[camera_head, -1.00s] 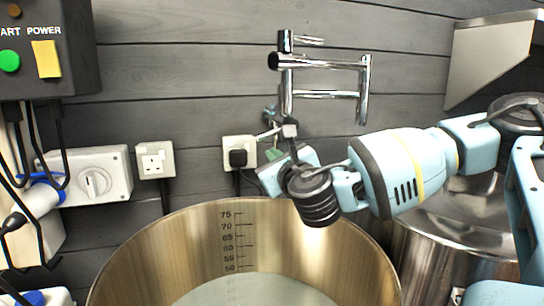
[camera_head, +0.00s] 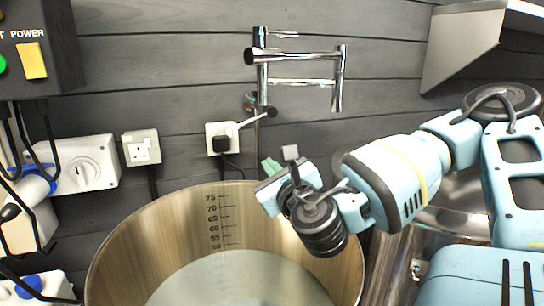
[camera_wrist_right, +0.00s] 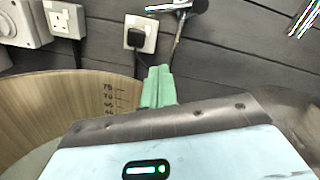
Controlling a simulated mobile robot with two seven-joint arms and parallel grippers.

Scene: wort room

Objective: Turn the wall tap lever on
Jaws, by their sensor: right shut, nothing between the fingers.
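The chrome wall tap (camera_head: 300,56) is fixed to the grey plank wall, with a folded double-arm spout at upper centre. Its thin lever (camera_head: 255,117) sits low on the tap's upright pipe, slanting slightly up to the right to a dark round end. In the right wrist view, the lever (camera_wrist_right: 168,7) shows at the top edge. My right gripper (camera_head: 273,167) is below and slightly right of the lever, apart from it, over the kettle's rim. Its green fingers (camera_wrist_right: 158,87) are together and empty in the wrist view. My left gripper is out of view.
A large steel kettle (camera_head: 130,245) with volume marks and pale liquid stands below the tap. Sockets (camera_head: 141,148), a plugged-in socket (camera_head: 223,138) and a rotary switch (camera_head: 88,164) line the wall. A control box (camera_head: 35,45) is upper left; a steel hood (camera_head: 465,45) is upper right.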

